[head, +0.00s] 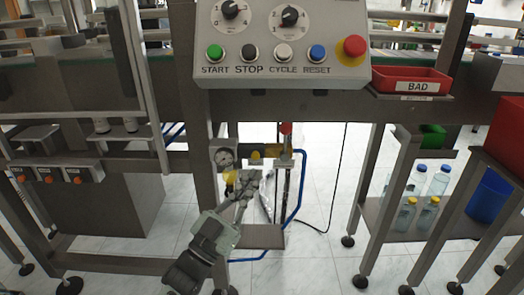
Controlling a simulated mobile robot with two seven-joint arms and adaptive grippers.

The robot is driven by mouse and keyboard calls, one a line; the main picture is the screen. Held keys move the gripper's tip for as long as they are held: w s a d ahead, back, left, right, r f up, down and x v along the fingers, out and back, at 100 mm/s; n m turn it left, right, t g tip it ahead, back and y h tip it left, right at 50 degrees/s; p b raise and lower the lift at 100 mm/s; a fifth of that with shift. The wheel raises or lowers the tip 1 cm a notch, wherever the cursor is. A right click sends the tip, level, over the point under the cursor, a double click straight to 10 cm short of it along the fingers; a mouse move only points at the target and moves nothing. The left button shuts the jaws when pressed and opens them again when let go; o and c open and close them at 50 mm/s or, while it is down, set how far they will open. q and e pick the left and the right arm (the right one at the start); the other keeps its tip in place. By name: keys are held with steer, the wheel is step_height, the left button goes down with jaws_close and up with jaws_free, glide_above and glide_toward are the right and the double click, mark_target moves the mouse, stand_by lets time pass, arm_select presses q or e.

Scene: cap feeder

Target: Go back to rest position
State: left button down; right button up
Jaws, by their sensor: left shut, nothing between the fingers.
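My left gripper (254,178) shows in the middle of the head view, with its arm coming up from the bottom left. It is shut and holds nothing. It is below the control panel (282,45), in front of the air unit with its round gauge (224,158) and yellow parts (231,180). The gripper and arm partly hide that unit, and I cannot tell whether they touch it. My right gripper does not show.
A metal frame post (192,130) stands just left of my left gripper. Blue hose (299,190) runs to its right. A small shelf (257,236) is below. At right are a red BAD bin (411,80) and a lower shelf (379,222) with several bottles.

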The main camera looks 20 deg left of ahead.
arm_select(q)
steer(key=s+a+f+n+g+y+p, duration=0.15)
steer(key=f+g+y, duration=0.25)
steer(key=f, duration=0.5)
steer(key=s+a+f+n+g+y+p, duration=0.1)
steer(key=a+f+n+g+y, duration=0.2)
steer(key=f, duration=0.6)
steer(key=s+a+f+g+y, duration=0.1)
steer(key=s+a+f+g, duration=0.1)
steer(key=s+f+g, duration=0.4)
steer(key=s+a+f+g+y, duration=0.2)
steer(key=s+f+g, duration=0.3)
steer(key=s, duration=1)
step_height(320, 180, down, 4)
steer(key=shift+a+r+n+g+p, duration=0.25)
steer(key=shift+a+n+g+p, duration=0.2)
steer(key=shift+a, duration=0.3)
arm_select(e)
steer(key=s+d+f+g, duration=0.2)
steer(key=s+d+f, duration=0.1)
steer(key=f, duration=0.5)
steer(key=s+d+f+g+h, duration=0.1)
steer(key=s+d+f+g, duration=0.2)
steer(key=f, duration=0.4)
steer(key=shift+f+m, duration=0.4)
